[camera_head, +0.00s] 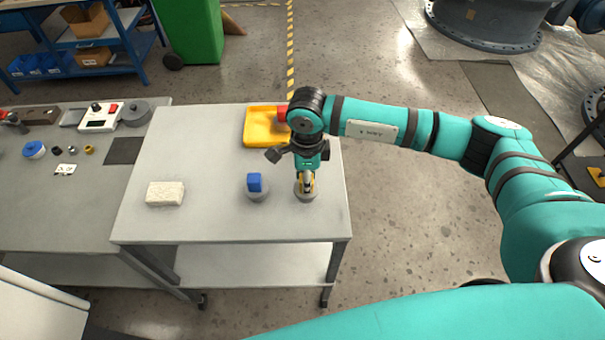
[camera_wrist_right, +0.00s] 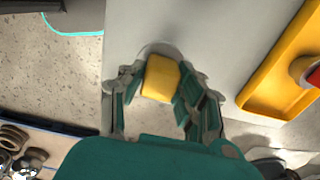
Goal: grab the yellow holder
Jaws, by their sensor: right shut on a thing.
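The yellow holder (camera_wrist_right: 160,78) is a small yellow block on a round grey base, standing near the right front of the white table. In the head view its yellow part (camera_head: 306,182) is mostly hidden by my right gripper (camera_head: 306,176), which points down over it. In the right wrist view the fingers of my right gripper (camera_wrist_right: 158,95) are on either side of the yellow block and shut on it. The grey base (camera_head: 306,194) still appears to rest on the table. My left gripper is not in view.
A blue holder (camera_head: 255,184) on a similar grey base stands just left. A white sponge-like block (camera_head: 165,194) lies further left. A yellow tray (camera_head: 262,127) with a red thing (camera_head: 282,113) is at the table's back right. The table (camera_head: 205,220) is clear in front.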

